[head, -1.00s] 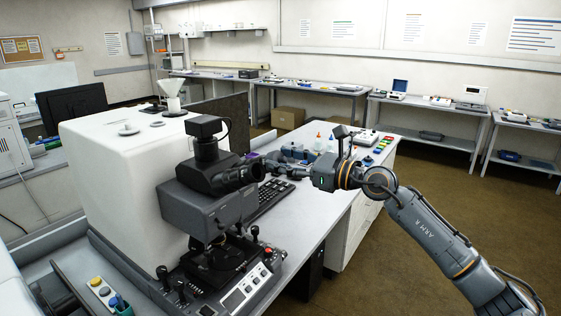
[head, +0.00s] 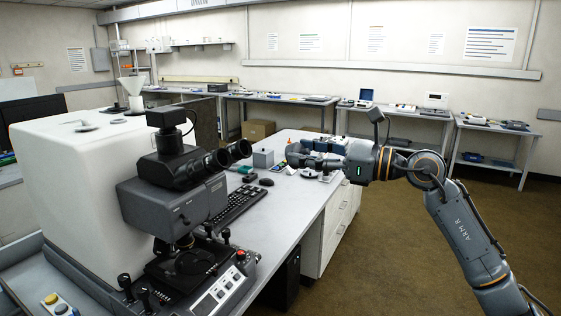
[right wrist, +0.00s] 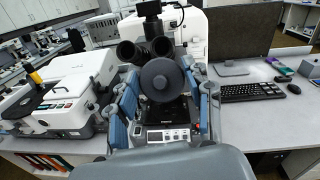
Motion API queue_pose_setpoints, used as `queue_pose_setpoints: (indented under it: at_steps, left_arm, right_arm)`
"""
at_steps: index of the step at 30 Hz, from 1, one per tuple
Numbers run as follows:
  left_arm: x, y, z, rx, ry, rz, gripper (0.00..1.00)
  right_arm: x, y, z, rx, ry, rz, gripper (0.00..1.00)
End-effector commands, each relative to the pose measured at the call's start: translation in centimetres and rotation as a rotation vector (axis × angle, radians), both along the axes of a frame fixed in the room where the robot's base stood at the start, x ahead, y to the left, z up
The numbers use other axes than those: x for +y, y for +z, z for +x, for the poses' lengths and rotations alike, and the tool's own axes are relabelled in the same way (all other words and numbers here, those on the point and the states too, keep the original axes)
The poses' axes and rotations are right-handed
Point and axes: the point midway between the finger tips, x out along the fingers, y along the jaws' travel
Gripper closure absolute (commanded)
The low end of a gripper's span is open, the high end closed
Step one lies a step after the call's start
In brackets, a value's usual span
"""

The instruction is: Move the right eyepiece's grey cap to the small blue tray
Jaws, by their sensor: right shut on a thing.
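My right gripper (head: 298,154) reaches over the bench from the right in the head view. It stands apart from the microscope's eyepieces (head: 229,154), to the right of them. In the right wrist view its blue fingers flank a round dark grey cap (right wrist: 162,80), which it grips. The cap hides part of the microscope behind it, and the two eyepieces (right wrist: 144,50) show just above. I cannot pick out the small blue tray for sure in either view. My left gripper is not in view.
The black microscope (head: 178,195) stands before a large white housing (head: 75,165). A keyboard (head: 235,204), a mouse (head: 266,182) and a small grey box (head: 263,158) lie on the bench between it and my gripper.

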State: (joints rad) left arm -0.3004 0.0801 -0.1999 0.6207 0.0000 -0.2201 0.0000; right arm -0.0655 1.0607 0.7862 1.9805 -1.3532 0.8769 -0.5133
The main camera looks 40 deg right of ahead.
Motion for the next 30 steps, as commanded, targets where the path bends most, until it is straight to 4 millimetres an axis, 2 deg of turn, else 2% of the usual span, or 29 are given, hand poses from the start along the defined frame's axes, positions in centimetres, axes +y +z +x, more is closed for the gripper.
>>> queue_pose_setpoints:
  at_steps: [3,9,30]
  left_arm:
    - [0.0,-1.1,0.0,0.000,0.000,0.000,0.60]
    - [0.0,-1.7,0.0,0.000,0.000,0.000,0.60]
    - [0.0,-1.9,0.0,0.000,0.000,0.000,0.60]
  right_arm:
    - [-1.0,-0.3,-2.1,-0.003,-0.002,0.002,0.64]
    - [-2.1,0.0,-4.2,-0.001,-0.001,0.002,0.64]
    - [-3.5,1.7,-7.5,-0.003,-0.001,0.001,0.64]
